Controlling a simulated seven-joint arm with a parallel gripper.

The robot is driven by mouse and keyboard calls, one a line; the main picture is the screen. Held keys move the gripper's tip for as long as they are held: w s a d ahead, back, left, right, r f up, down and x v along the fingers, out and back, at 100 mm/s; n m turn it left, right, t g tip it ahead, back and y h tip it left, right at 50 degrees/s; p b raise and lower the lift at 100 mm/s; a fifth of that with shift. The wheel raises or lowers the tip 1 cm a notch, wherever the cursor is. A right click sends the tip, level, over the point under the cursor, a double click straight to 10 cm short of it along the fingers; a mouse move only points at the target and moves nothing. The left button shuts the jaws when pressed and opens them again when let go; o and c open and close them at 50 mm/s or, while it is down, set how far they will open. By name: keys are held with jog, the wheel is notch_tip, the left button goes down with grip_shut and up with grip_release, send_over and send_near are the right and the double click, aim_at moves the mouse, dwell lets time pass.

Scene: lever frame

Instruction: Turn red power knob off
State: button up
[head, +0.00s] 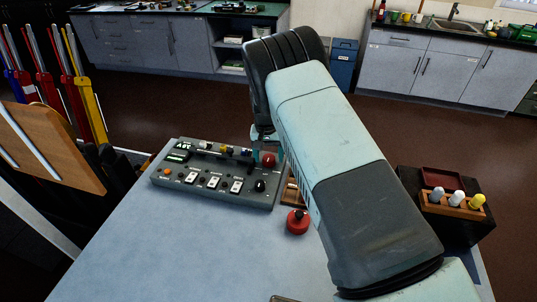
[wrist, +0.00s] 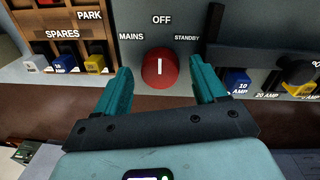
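The red power knob (wrist: 160,68) is on a grey panel in the wrist view. Its white mark stands upright, in line with the OFF label above; MAINS is at its left and STANDBY at its right. My gripper (wrist: 163,84) is open, its teal fingers on either side of the knob with a visible gap to each side. In the head view the red knob (head: 267,159) shows at the right end of the control box (head: 215,193), beside my arm. My arm hides most of the gripper there.
In the wrist view, blue and yellow fuses sit in a spares rack (wrist: 65,62) at left, with more at right beside a dark bar (wrist: 265,54). A red mushroom button (head: 298,221) stands on the table (head: 190,250). Coloured levers (head: 75,85) are at far left.

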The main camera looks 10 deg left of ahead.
notch_tip(320, 180, up, 11)
jog(key=shift+a, duration=0.3)
dwell(0.4)
jog(key=shift+f, duration=0.15)
notch_tip(320, 180, up, 14)
jog(key=t+y, duration=0.1)
send_over(267, 157)
jog(key=s+d, duration=0.2)
jog(key=d, duration=0.6)
jog(key=s+d+r+m+t, duration=0.1)
jog(key=s+d+r, duration=0.65)
jog(key=r, duration=0.25)
jog(key=s+d+r+t, duration=0.1)
jog(key=s+d+r, duration=0.25)
jog(key=s, duration=0.25)
jog(key=s+d+r+t, duration=0.1)
jog(key=s+d+r, duration=0.25)
jog(key=s, duration=0.25)
jog(key=s+d+f, duration=0.1)
jog(key=s+d, duration=0.1)
jog(key=s, duration=0.4)
jog(key=s+d+f+t, duration=0.1)
jog(key=s+d, duration=0.2)
jog(key=s, duration=0.3)
jog(key=shift+s+d+f+m, duration=0.15)
jog(key=shift+s+f+m, duration=0.15)
jog(key=shift+s+m, duration=0.1)
